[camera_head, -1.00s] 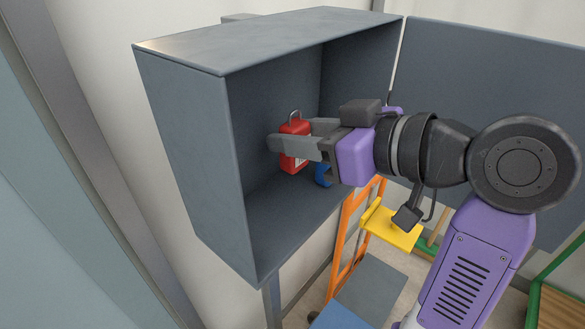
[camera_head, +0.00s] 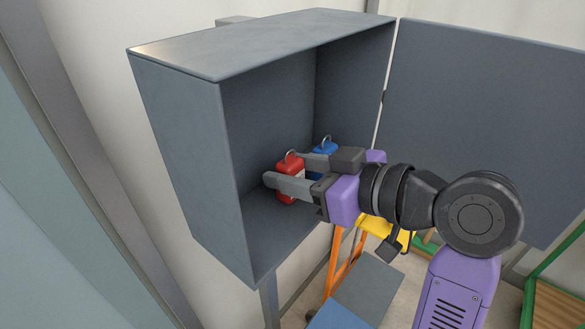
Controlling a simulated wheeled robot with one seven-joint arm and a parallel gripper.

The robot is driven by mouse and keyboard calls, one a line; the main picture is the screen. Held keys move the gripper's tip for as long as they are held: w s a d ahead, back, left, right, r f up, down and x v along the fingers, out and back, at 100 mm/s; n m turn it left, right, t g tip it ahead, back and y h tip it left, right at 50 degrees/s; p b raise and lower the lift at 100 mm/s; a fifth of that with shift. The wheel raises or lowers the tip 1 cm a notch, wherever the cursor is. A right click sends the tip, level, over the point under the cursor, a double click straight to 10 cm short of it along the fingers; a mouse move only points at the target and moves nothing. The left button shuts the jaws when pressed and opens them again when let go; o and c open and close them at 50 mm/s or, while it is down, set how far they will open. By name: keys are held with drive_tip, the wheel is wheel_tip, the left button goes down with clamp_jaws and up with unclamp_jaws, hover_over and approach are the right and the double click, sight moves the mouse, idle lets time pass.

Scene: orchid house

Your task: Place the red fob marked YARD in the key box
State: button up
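The red fob (camera_head: 291,165) with a metal ring on top is inside the open grey key box (camera_head: 180,150). A pale label shows on its side; I cannot read the mark. My gripper (camera_head: 283,172) reaches in from the right, its two fingers on either side of the red fob and shut on it. The near finger covers the fob's middle. The fob is upright and low in the box; I cannot tell whether its bottom touches the floor. A blue fob (camera_head: 325,148) with a ring stands behind it, partly hidden by my gripper.
The box's grey door (camera_head: 480,110) hangs open on the right, behind my arm. Below are an orange frame (camera_head: 347,262) with a yellow part (camera_head: 373,233) and a grey-blue block (camera_head: 365,290). The box floor's front left part is bare.

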drive_tip(key=shift+r, duration=0.15)
drive_tip(key=b+v, duration=0.2)
drive_tip(key=v, duration=1)
drive_tip(key=w+d+f+m+t+h, duration=0.25)
drive_tip(key=f+m, duration=0.35)
drive_tip(key=f, duration=0.7)
drive_tip(key=s+d+f+m+t+h, duration=0.2)
drive_tip(key=s+d+f+m+h, duration=0.4)
drive_tip(key=f, duration=0.6)
drive_tip(key=s+d+f+h, duration=0.1)
drive_tip(key=s+d+f, duration=0.1)
drive_tip(key=s, duration=0.4)
drive_tip(key=s+d+f+h, duration=0.1)
drive_tip(key=s+d+f, duration=0.15)
drive_tip(key=s, duration=0.35)
drive_tip(key=s+a+r+n+t+h, duration=0.1)
drive_tip(key=s+r, duration=0.1)
drive_tip(key=s, duration=1.1)
drive_tip(key=shift+a+n, duration=0.25)
drive_tip(key=shift+n, duration=0.05)
